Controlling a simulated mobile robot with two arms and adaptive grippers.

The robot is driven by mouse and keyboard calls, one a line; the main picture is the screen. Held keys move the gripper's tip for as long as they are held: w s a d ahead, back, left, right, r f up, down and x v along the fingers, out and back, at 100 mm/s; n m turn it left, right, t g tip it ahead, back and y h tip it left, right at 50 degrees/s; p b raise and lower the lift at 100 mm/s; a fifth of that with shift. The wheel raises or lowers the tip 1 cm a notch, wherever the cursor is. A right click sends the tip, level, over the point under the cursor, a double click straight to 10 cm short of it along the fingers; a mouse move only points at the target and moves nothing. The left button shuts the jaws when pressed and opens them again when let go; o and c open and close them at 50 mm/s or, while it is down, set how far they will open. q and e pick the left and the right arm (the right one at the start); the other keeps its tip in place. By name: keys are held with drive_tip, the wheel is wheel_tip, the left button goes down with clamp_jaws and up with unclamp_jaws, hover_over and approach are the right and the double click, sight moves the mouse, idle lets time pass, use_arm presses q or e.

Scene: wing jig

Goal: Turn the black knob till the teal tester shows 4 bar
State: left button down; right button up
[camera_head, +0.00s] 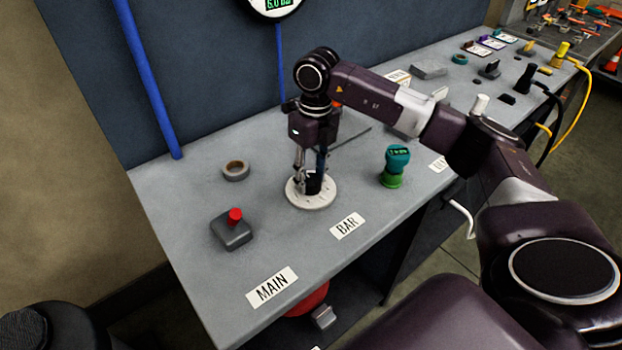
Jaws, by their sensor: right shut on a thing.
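The black knob (314,186) stands on a round white dial plate (299,201) near the middle of the bench. My right gripper (312,172) points straight down over the dial, its fingers shut on the knob and partly hiding it. The teal tester (398,157) stands upright on a green base to the right of the dial, apart from the gripper. Its small dark display has green characters too small to read. A BAR label (347,226) lies in front of the dial. My left gripper does not show.
A round gauge (274,4) on the wall, cut by the top edge, appears to read 6.0. A MAIN label (271,287) lies near the front edge. Cables hang right.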

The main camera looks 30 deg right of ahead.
sight(313, 176)
drive_tip(key=shift+w+n, duration=0.1)
drive_tip(key=shift+n, duration=0.5)
drive_tip(key=shift+r, duration=0.1)
drive_tip(key=o, duration=1.2)
drive_tip(key=shift+c, duration=0.2)
wheel_tip(313, 176, up, 12)
drive_tip(key=shift+d, duration=0.35)
